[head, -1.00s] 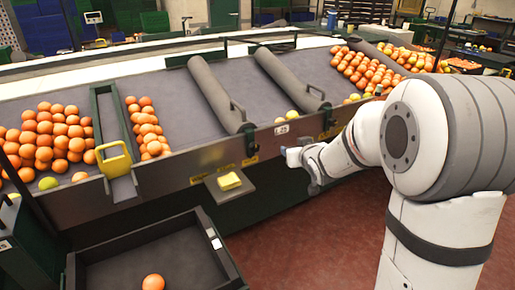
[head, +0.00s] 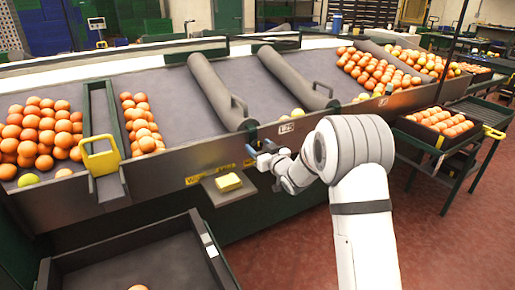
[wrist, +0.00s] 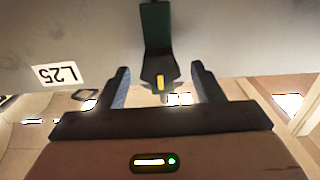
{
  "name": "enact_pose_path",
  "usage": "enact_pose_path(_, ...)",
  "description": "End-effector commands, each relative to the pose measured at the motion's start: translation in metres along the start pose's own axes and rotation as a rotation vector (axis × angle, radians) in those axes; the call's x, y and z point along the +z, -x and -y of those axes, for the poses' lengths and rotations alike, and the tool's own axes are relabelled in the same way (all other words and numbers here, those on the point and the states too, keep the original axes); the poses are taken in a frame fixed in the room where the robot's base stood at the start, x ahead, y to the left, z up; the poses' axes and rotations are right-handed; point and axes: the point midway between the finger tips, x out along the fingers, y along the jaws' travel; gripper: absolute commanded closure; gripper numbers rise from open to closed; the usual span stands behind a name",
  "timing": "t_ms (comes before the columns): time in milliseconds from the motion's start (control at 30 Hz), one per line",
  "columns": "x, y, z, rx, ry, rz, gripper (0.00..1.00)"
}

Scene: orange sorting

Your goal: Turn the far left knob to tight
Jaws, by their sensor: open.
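A dark knob (wrist: 158,76) with a yellow mark sits at the end of a green bracket (wrist: 155,28) in the wrist view. My gripper (wrist: 161,74) is open, with one finger on each side of the knob and visible gaps between. In the head view my gripper (head: 260,155) is at the front of the sorting table, just below the green bracket (head: 253,134) at the lower end of the left roller (head: 215,92). The knob cannot be made out there. I cannot tell what setting the mark shows.
An L25 label (wrist: 58,75) is beside the bracket, upside down in the wrist view. A small shelf with a yellow block (head: 228,182) juts out left of my gripper. A black tray (head: 130,262) stands at lower left. Red floor (head: 450,220) is open at right.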

Motion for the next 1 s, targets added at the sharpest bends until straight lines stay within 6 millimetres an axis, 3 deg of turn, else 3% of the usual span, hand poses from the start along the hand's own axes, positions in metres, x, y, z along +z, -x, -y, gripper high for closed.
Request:
enact_pose_path(333, 0.0, -0.0066, 0.0005, 0.0, 0.0, 0.0, 0.39)
enact_pose_path(867, 0.0, -0.0067, 0.0012, -0.001, 0.0, 0.0, 0.82)
enact_pose_path(900, 0.0, -0.0105, 0.0097, -0.009, 0.0, 0.0, 0.84)
enact_pose_path(1000, -0.0001, -0.0079, 0.0039, -0.004, -0.002, 0.0, 0.84)
